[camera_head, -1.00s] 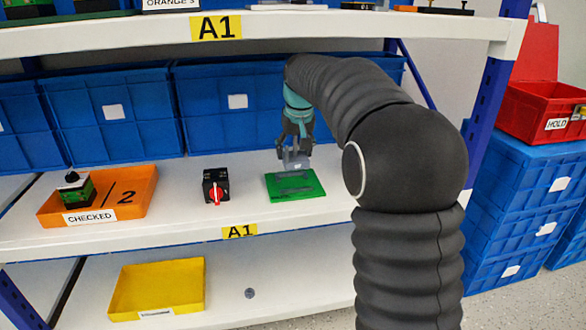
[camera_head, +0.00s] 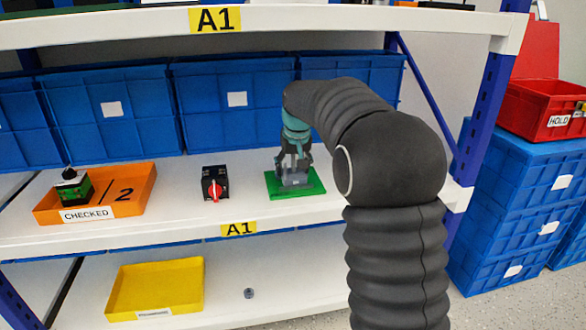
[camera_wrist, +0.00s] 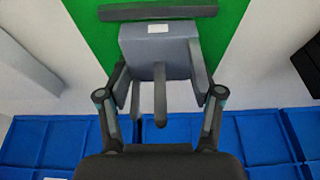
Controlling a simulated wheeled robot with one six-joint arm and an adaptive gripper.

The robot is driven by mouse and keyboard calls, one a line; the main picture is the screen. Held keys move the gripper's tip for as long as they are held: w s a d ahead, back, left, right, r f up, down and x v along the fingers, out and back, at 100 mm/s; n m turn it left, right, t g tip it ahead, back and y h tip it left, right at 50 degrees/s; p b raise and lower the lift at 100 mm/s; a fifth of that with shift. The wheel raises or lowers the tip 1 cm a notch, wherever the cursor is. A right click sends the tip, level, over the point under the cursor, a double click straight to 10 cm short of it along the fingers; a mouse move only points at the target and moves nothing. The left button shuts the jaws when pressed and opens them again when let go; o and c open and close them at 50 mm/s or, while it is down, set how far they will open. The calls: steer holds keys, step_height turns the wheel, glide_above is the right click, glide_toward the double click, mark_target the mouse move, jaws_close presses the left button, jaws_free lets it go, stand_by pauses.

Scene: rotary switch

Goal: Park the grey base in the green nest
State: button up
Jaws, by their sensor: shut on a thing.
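My gripper (camera_head: 294,163) is shut on the grey base (camera_head: 296,180), low over the green nest (camera_head: 315,188) on the middle shelf. In the wrist view the grey base (camera_wrist: 158,48) is a block with a small white label, between the two fingers of my gripper (camera_wrist: 162,85). The green nest (camera_wrist: 92,30) lies under it, and a dark grey bar (camera_wrist: 158,12) crosses the green beyond the base. The base looks upright. I cannot tell whether it touches the nest, as the gripper partly hides the contact.
A black switch with a red knob (camera_head: 214,184) stands left of the nest. Further left is an orange CHECKED tray (camera_head: 138,187) holding a green-and-black part (camera_head: 72,188). Blue bins (camera_head: 235,105) line the back. A yellow tray (camera_head: 155,290) is below. White shelf is clear between switch and nest.

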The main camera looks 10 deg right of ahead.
mark_target(294, 156)
steer(key=o, duration=1.4)
steer(key=shift+r, duration=0.1)
steer(key=shift+o, duration=0.2)
steer(key=p+v, duration=0.1)
steer(key=v, duration=0.6)
steer(key=shift+s+r, duration=0.25)
steer(key=shift+r, duration=0.1)
steer(key=s+r+t, duration=0.1)
steer(key=s+r, duration=0.1)
steer(key=s, duration=1.8)
steer(key=s+f, duration=0.4)
steer(key=s, duration=0.5)
steer(key=s+f, duration=0.5)
steer(key=s, duration=0.3)
steer(key=shift+s+t, duration=0.35)
steer(key=shift+t, duration=0.05)
